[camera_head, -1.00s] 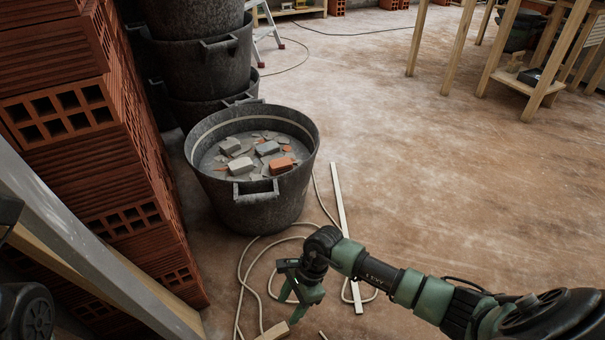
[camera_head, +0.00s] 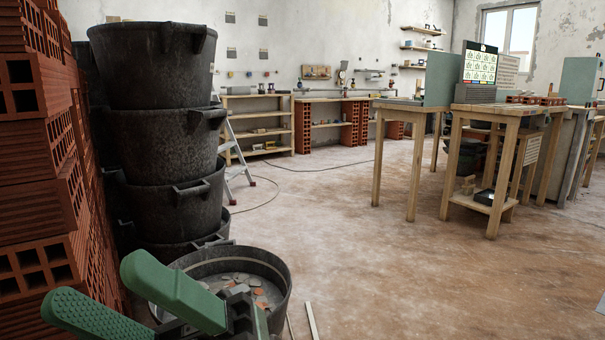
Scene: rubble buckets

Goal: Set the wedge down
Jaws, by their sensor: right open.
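My right gripper (camera_head: 98,285) is raised close to the camera at the lower left, its two green fingers spread apart with nothing between them. It covers part of the rubble bucket (camera_head: 284,308), a black tub on the floor with grey and orange pieces inside. No wedge shows in the view now. The floor below the gripper is out of the picture.
Stacked black buckets (camera_head: 163,140) stand behind the rubble bucket, beside a red brick stack (camera_head: 35,160) on the left. A pale strip (camera_head: 311,322) lies on the floor. A wooden workbench (camera_head: 490,110) stands at right. The middle floor is clear.

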